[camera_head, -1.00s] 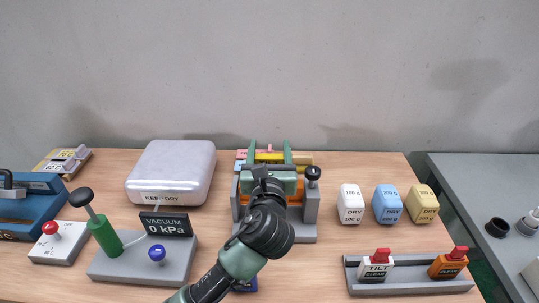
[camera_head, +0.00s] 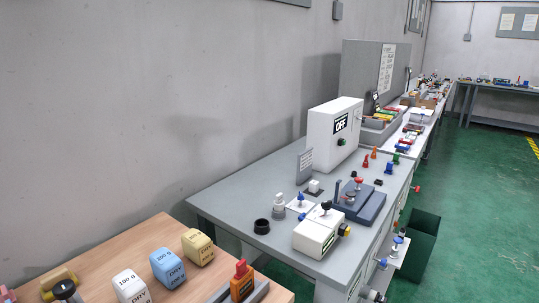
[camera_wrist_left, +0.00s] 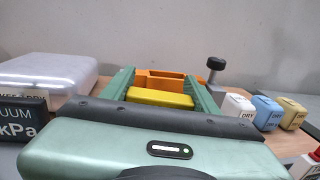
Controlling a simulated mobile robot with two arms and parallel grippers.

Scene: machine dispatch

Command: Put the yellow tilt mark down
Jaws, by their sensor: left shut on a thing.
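In the left wrist view my left gripper (camera_wrist_left: 162,97) has its two green fingers closed on a yellow block, the yellow tilt mark (camera_wrist_left: 160,99). The mark lies level between the fingertips. An orange open-topped piece (camera_wrist_left: 165,80) shows just beyond it; I cannot tell whether the mark touches it. My left gripper is outside the head view now. My right gripper is in neither view.
White, blue and yellow weight blocks (camera_head: 131,287) stand on the wooden table. A black knob (camera_wrist_left: 216,64) rises right of the fingers, and a silver case (camera_wrist_left: 50,75) lies to the left. A grey bench (camera_head: 235,190) with a white OFF box (camera_head: 328,140) stands beyond.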

